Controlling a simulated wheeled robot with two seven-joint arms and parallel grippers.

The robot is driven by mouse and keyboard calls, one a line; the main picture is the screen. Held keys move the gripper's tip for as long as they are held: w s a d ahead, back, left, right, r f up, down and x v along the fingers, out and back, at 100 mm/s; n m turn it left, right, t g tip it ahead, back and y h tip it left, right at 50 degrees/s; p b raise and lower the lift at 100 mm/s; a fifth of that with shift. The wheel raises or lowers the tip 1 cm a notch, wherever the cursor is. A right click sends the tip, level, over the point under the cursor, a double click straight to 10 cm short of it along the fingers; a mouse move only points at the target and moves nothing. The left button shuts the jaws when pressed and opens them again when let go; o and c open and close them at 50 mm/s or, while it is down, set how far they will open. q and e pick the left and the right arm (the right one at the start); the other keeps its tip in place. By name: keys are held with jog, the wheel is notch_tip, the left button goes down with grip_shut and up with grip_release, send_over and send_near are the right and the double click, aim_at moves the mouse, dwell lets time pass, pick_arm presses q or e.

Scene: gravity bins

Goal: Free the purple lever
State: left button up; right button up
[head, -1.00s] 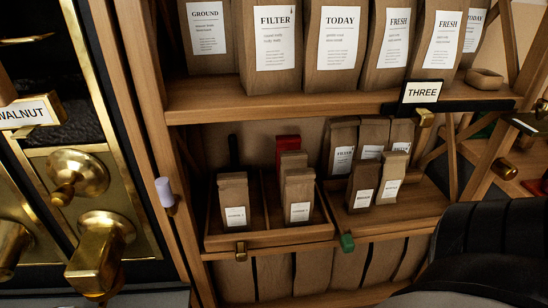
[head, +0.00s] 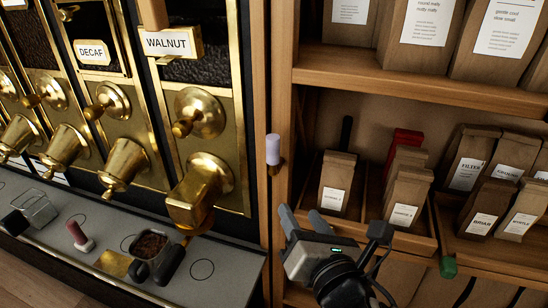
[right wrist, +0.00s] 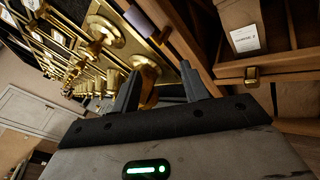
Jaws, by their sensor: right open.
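The purple lever (head: 273,150) is a pale lilac cylinder standing upright on a small brass fitting, on the wooden post between the brass bins and the shelves. In the right wrist view a pale purple piece (right wrist: 142,20) shows at the top, beyond the fingers. My right gripper (head: 303,218) is open and empty, below and slightly right of the lever in the head view, in front of the shelf. It also shows in the right wrist view (right wrist: 160,78), its two fingers apart. I see nothing touching the lever. My left gripper is not in view.
The walnut bin's brass spout (head: 196,196) juts out left of the lever. A wooden tray with paper bags (head: 338,183) stands right of it. A small metal cup (head: 150,247) of dark grounds is on the grey counter (head: 226,262).

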aim_at(275, 152)
jog(key=w+a+r+n, duration=0.1)
jog(key=w, duration=0.4)
jog(key=w+a+r+n+t, duration=0.1)
jog(key=w+a+n, duration=0.1)
jog(key=w, duration=0.3)
jog(key=w+a+r+n, duration=0.2)
jog(key=w, duration=0.3)
grip_shut()
